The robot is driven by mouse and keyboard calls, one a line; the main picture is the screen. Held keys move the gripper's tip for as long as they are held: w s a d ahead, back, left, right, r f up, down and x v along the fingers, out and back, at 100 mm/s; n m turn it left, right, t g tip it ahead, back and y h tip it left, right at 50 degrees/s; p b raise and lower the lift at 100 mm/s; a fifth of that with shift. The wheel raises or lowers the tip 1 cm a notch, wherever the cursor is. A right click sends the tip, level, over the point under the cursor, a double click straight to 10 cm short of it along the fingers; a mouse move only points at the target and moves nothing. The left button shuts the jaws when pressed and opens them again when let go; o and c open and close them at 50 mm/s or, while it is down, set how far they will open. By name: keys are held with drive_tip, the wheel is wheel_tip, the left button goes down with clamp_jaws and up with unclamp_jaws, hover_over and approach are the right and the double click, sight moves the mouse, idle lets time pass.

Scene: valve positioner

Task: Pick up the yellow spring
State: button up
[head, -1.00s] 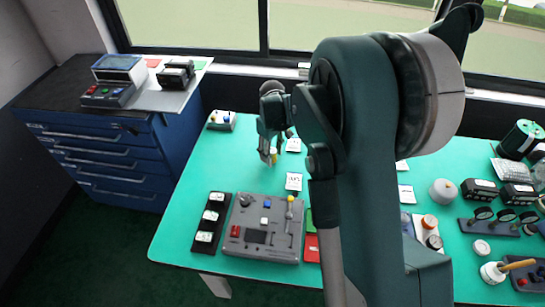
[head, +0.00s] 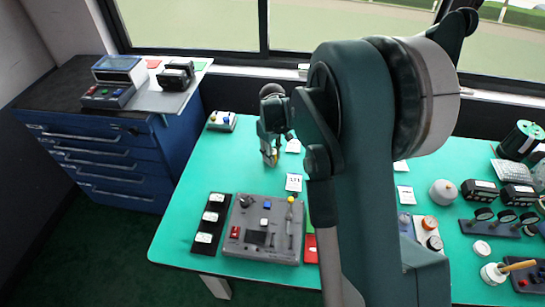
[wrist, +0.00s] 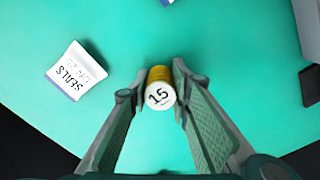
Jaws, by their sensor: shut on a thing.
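The yellow spring (wrist: 160,75) shows in the wrist view as a short yellow cylinder with a white end marked 15. My gripper (wrist: 158,92) has its two fingertips on either side of it and is shut on it. In the head view my gripper (head: 270,160) is low over the green table, left of my arm. Only a little of the yellow spring (head: 274,153) shows there, the rest being hidden by the fingers. I cannot tell whether it still touches the table.
A white card reading SEALS (wrist: 76,70) lies left of my gripper in the wrist view. A grey control panel (head: 264,228) and a black strip of white-labelled modules (head: 211,223) stand nearer the front. A small box with knobs (head: 222,121) stands at the back left.

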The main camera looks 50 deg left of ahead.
drive_tip(key=shift+r+p, duration=0.75)
drive_tip(key=shift+r, duration=4.25)
